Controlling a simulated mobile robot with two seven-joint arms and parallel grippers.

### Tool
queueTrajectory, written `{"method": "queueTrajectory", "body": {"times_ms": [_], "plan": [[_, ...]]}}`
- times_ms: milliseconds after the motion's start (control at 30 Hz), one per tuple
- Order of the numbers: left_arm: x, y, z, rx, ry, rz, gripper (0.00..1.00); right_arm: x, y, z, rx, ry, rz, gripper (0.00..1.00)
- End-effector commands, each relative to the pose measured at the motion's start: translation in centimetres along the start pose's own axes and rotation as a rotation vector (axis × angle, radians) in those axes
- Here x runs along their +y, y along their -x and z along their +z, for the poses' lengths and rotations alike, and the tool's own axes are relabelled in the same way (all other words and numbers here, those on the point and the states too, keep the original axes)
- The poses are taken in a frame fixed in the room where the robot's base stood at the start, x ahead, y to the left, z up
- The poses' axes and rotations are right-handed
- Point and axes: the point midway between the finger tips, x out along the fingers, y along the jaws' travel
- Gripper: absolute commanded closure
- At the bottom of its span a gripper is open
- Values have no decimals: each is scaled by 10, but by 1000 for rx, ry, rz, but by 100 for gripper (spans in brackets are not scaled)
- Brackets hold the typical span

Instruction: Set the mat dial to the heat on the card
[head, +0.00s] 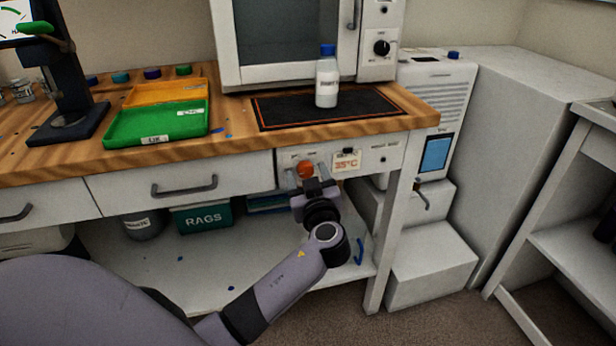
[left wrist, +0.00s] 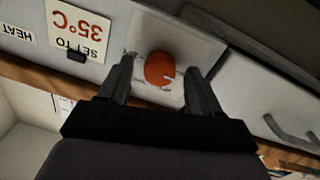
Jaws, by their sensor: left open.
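The orange-red mat dial (head: 305,169) sits on a pale panel on the front of the bench, below the dark heat mat (head: 262,111). The card (head: 346,161) to its right reads "35°C" in red. In the left wrist view the card (left wrist: 78,30) shows upside down and reads "SET TO 35°C". My left gripper (head: 312,178) is at the panel. In the left wrist view its open fingers stand either side of the dial (left wrist: 160,70), with gaps showing. Marks around the dial are too small to read. My right gripper is not in view.
A white-capped-blue bottle (head: 327,82) stands on the mat. Green (head: 158,124) and orange (head: 166,92) trays lie on the bench to the left. Drawers (head: 180,182) flank the panel on the left. A grey cabinet (head: 510,130) stands at the right.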

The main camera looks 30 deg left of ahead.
Motion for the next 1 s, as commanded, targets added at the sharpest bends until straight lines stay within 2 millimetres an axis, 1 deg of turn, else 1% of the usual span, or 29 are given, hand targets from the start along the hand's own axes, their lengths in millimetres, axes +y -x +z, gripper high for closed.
{"method": "queueTrajectory", "body": {"times_ms": [200, 267, 300, 367, 400, 733, 867, 1000], "plan": [[0, 0, 0, -1, 0, 0, 36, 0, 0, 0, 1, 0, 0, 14], [0, 0, 0, -1, 0, 0, 55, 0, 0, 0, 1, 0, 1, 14], [0, 0, 0, -1, -1, 0, 68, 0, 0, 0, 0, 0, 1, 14], [0, 0, 0, -1, -1, 0, 88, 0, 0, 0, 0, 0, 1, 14], [0, 0, 0, -1, -1, 0, 92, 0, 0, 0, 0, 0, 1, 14], [0, 0, 1, -4, -39, 0, 92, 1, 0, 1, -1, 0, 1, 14], [0, 0, 1, -9, -100, -2, 92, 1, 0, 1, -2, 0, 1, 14], [0, 0, 1, -16, -202, -3, 92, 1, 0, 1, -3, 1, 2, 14]]}}
